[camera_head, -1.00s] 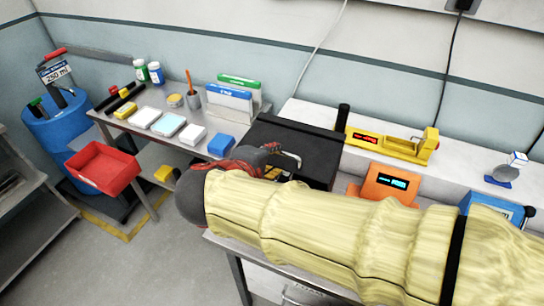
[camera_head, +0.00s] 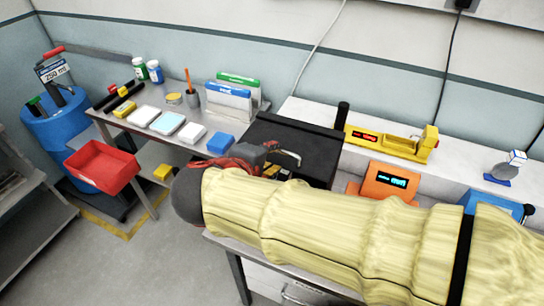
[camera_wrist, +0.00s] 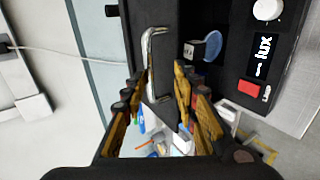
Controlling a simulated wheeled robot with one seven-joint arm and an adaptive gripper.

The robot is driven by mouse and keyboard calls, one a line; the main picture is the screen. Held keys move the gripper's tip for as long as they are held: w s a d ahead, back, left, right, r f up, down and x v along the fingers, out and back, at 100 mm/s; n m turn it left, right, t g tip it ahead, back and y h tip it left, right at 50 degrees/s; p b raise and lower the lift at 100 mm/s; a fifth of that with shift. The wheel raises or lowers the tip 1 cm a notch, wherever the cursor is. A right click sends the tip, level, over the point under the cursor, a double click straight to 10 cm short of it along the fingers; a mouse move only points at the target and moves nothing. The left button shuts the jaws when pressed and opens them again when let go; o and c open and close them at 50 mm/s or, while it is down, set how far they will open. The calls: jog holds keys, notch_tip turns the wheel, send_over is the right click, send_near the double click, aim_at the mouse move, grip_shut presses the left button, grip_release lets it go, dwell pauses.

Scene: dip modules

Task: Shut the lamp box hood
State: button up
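The lamp box is black and stands on the bench in the head view (camera_head: 312,138). In the wrist view its hood (camera_wrist: 137,20) carries a metal bar handle (camera_wrist: 147,62). The hood appears raised: a dark opening shows beside it, with a small block and a blue disc inside. The box front (camera_wrist: 277,75) has a white knob, a "lux" display and a red button. My gripper (camera_wrist: 161,80) is open, its fingers on either side of the handle's lower part; contact cannot be told. In the head view my gripper (camera_head: 272,152) is beside the handle, partly hidden by my arm.
A yellow device (camera_head: 385,142), an orange display unit (camera_head: 388,183) and a blue instrument (camera_head: 492,205) stand right of the box. A blue block (camera_head: 221,143) and folders (camera_head: 229,101) are close on its left. A red bin (camera_head: 101,167) is farther left.

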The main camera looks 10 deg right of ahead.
jog(key=v, duration=1.1)
jog(key=shift+s+a, duration=0.15)
jog(key=shift+s, duration=0.1)
jog(key=s+f+g+y, duration=0.5)
jog(key=s+f, duration=0.2)
jog(key=f, duration=0.5)
jog(key=d+r+m+t+y+p, duration=0.1)
jog(key=d+m, duration=1)
jog(key=d, duration=0.4)
jog(key=shift+d+r, duration=0.25)
jog(key=shift+d, duration=0.15)
